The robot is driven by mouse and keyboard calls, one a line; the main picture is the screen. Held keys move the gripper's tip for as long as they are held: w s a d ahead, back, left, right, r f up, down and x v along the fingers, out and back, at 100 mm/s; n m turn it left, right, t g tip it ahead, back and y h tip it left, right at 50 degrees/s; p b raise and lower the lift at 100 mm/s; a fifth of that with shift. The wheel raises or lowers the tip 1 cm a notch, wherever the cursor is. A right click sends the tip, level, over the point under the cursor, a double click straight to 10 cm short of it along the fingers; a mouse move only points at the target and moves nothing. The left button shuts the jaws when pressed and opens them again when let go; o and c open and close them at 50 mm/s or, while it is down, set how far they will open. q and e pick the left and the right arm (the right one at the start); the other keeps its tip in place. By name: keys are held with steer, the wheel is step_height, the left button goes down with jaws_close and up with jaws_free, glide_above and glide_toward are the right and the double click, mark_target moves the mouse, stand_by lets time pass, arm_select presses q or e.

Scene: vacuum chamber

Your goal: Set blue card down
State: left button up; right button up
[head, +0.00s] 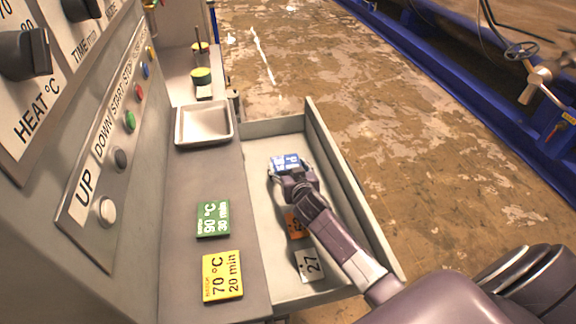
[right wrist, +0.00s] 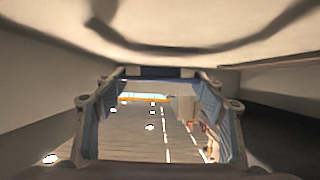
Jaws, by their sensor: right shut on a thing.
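The blue card (head: 287,161) is in the far part of the open drawer (head: 322,142) in the head view. My right gripper (head: 289,171) is shut on it, with the arm reaching in from the lower right. I cannot tell whether the card touches the drawer floor. In the right wrist view the two fingers of my right gripper (right wrist: 155,80) frame a dark blue edge (right wrist: 147,72), which looks like the card. My left gripper is not in view.
An orange card (head: 295,226), partly hidden by my arm, and a white card marked 27 (head: 311,265) lie in the drawer. A green card (head: 213,218), a yellow card (head: 222,276) and a pale tray (head: 179,140) sit on the ledge to the left, below the button panel (head: 98,170).

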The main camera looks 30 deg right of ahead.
steer(key=o, duration=1)
steer(key=shift+o, duration=0.2)
steer(key=shift+r, duration=0.15)
steer(key=shift+r, duration=0.6)
steer(key=p+v, duration=0.9)
steer(key=v, duration=0.1)
steer(key=shift+s+a+r+p, duration=0.1)
steer(key=shift+s+r+p, duration=0.05)
steer(key=shift+s+p, duration=0.15)
steer(key=shift+s+a+r+p, duration=0.1)
steer(key=shift+s+a+p, duration=0.1)
steer(key=shift+s+p, duration=0.35)
steer(key=shift+s, duration=0.1)
